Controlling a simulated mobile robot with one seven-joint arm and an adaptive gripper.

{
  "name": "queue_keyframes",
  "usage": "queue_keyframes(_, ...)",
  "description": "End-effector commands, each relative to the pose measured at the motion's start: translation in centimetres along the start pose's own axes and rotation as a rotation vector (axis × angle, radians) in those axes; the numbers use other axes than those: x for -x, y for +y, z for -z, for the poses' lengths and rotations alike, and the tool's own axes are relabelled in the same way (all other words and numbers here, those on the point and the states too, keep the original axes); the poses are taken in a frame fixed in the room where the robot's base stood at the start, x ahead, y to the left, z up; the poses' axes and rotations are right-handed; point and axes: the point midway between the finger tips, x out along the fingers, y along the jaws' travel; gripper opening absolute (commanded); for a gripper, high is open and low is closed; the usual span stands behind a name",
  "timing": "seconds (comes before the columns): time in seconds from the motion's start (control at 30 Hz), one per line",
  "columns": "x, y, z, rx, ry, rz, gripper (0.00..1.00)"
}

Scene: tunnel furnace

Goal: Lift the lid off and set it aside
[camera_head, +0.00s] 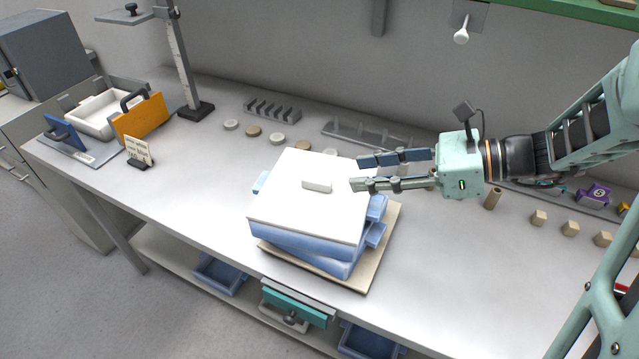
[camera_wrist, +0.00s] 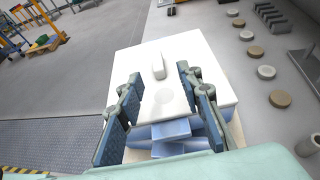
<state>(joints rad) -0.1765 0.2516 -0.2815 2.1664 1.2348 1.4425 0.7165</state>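The lid (camera_head: 290,205) is a flat white square with a small white block handle (camera_head: 317,185) on its top. It sits on a stack of light blue trays (camera_head: 335,262), which stands slightly skewed on a tan board (camera_head: 385,250). My gripper (camera_head: 356,171) is open and empty, its two fingers pointing left, at the lid's right side and near the handle. In the wrist view the lid (camera_wrist: 190,60) lies beyond the fingertips (camera_wrist: 158,85), with the handle (camera_wrist: 158,66) just past them and roughly between them. The handle appears untouched.
An orange panel with a handle (camera_head: 142,117) and a small sign (camera_head: 138,151) stand at the left. A stand with a dark base (camera_head: 196,110) is behind. Several round discs (camera_head: 277,139) and a rack (camera_head: 272,109) lie along the back. The table's left front (camera_head: 190,185) is clear.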

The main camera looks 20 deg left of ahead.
Motion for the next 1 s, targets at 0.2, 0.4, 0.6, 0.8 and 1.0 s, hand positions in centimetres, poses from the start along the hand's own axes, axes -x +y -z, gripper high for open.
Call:
queue_keyframes(0.2,-3.1,0.1,0.1,0.0,0.003,-0.002,0.33)
queue_keyframes(0.4,-4.7,0.3,0.2,-0.001,0.004,-0.003,0.33)
queue_keyframes(0.6,-7.7,0.6,0.4,-0.001,0.005,-0.002,0.33)
queue_keyframes(0.8,-8.8,0.5,0.4,0.0,0.005,0.002,0.33)
queue_keyframes(1.0,-8.7,0.5,0.4,0.0,0.005,0.002,0.29)
